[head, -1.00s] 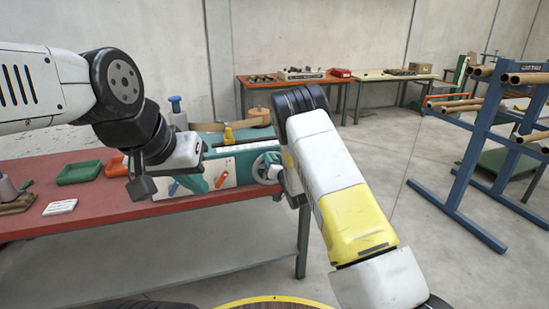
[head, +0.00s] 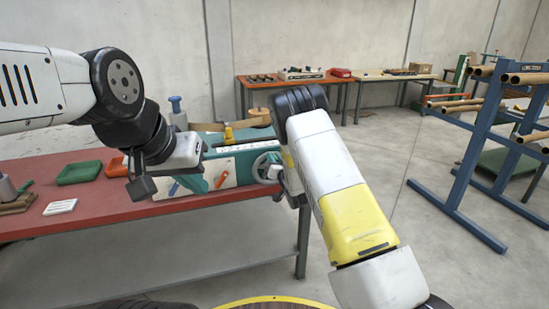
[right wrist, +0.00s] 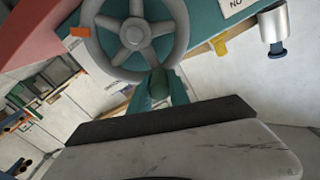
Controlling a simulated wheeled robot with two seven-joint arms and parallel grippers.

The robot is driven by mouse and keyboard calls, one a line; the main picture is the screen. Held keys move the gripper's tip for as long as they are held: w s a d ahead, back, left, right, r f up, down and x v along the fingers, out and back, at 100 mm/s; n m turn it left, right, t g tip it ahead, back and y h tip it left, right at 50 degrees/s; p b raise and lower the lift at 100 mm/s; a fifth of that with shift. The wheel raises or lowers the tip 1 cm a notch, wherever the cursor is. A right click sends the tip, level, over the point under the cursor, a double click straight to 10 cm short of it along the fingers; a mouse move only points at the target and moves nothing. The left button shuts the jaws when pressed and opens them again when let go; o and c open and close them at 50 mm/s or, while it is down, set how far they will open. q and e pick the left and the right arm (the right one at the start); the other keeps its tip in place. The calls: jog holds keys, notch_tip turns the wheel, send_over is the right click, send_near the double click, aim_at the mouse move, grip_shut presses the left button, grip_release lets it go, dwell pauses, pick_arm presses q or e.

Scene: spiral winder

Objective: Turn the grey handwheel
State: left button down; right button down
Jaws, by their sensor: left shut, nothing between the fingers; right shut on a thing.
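The grey handwheel (right wrist: 134,33) is a spoked ring on the end of the teal winder (head: 235,160). It also shows in the head view (head: 262,166), partly hidden by my right arm. My right gripper (right wrist: 158,90) is shut on a small dark green handle (right wrist: 158,82) at the wheel's rim, at the lower right of the wheel in the right wrist view. In the head view, my right gripper's fingertips are largely hidden at the wheel. My left gripper (head: 140,188) is shut and empty above the red bench, left of the winder.
The red bench (head: 100,212) holds green (head: 78,172) and orange trays and a small white block (head: 60,207). A blue rack with cardboard tubes (head: 485,150) stands at the right. Open floor lies between rack and bench.

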dwell(0.9)
jog(key=w+d+f+m, duration=0.1)
jog(key=d+f+m, duration=0.2)
jog(key=m, duration=0.8)
jog(key=w+d+f+m, duration=0.1)
jog(key=d+f+m, duration=0.2)
jog(key=f+m, duration=0.3)
jog(key=shift+d+f+m, duration=0.15)
jog(key=shift+f+m, duration=0.15)
jog(key=shift+m, duration=2.2)
jog(key=c, duration=1.2)
grip_release()
jog(key=shift+c, duration=0.2)
